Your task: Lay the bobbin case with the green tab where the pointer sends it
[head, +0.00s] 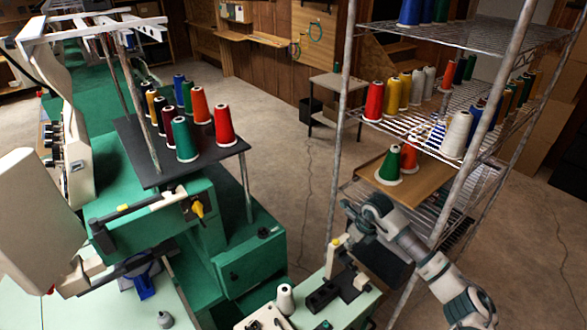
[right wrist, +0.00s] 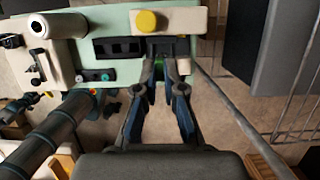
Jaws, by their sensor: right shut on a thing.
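My right gripper (head: 350,240) is at the end of the arm from the lower right, beside the white block with a yellow knob (head: 335,243). In the right wrist view its fingers (right wrist: 161,66) close together on something small. A green bit (right wrist: 160,63) shows between the tips, which looks like the bobbin case's tab; the fingers hide most of the case. The tips appear close to the white block, below the yellow knob (right wrist: 146,21); I cannot tell whether they touch it. A white plate with dark marks (right wrist: 37,65) may carry the pointer; its direction is unclear. My left gripper is not seen.
The pale green bench (head: 362,308) holds dark slotted blocks (head: 322,297) and a white cone (head: 285,298). A wire rack (head: 345,110) with thread cones stands close to my right arm. A green machine (head: 250,265) stands left of the bench.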

